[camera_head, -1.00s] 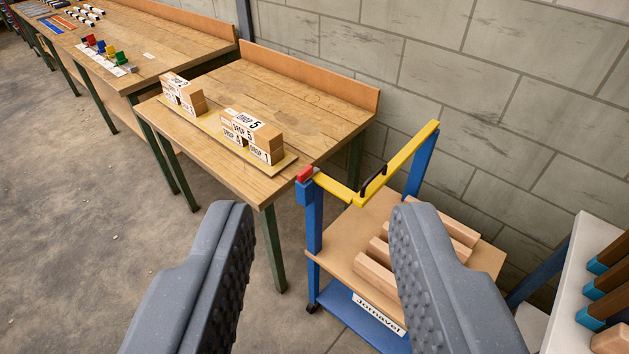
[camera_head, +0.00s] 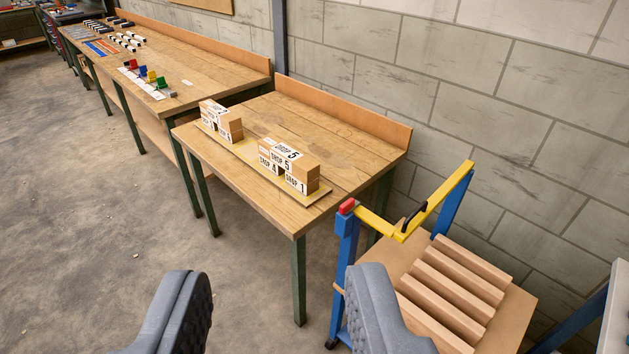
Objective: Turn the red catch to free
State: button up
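The red catch (camera_head: 348,206) is a small red block on top of the blue front post (camera_head: 346,252) of a trolley. It sits at the near end of the trolley's yellow bar (camera_head: 432,204), which carries a black handle (camera_head: 413,216). My gripper (camera_head: 275,312) is open and empty, with its two grey fingers apart at the bottom of the view. The right finger covers part of the trolley's front. The catch shows above and left of that fingertip, clearly apart from it. I cannot tell which setting the catch is in.
The trolley shelf (camera_head: 513,318) holds several wooden bars (camera_head: 458,282). Left of it stands a wooden table (camera_head: 240,178) with stacked labelled blocks (camera_head: 288,166). A longer bench (camera_head: 190,62) runs behind. A block wall (camera_head: 500,110) closes the right. The floor at left is clear.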

aim_at(347, 206)
jog(key=u, duration=0.05)
jog(key=i, duration=1.35)
jog(key=z, duration=0.5)
